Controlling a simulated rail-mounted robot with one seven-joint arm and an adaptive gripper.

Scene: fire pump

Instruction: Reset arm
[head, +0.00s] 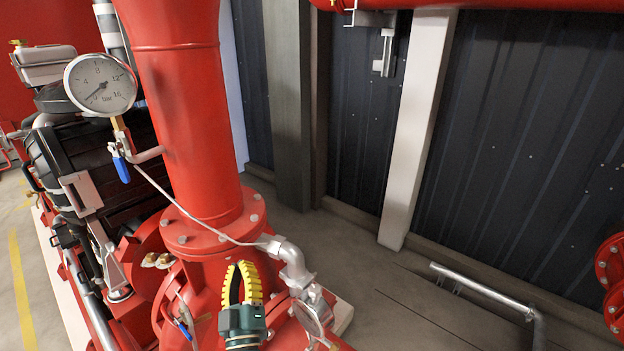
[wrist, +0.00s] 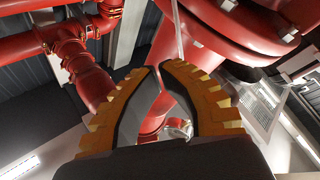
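My gripper (head: 242,268) is at the bottom centre of the head view, pointing upward in the picture, in front of the red pump casing. Its two ribbed yellow fingers curve toward each other. In the wrist view the fingertips (wrist: 163,66) lie close together with a thin gap. Nothing is held between them. The wrist view looks past the fingers at red pipework.
A thick red pipe (head: 185,110) with a bolted flange (head: 205,235) rises behind my gripper. A pressure gauge (head: 100,84) and blue-handled valve (head: 122,168) sit left. A metal elbow (head: 290,262) is close right. Open floor (head: 350,265) lies farther right.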

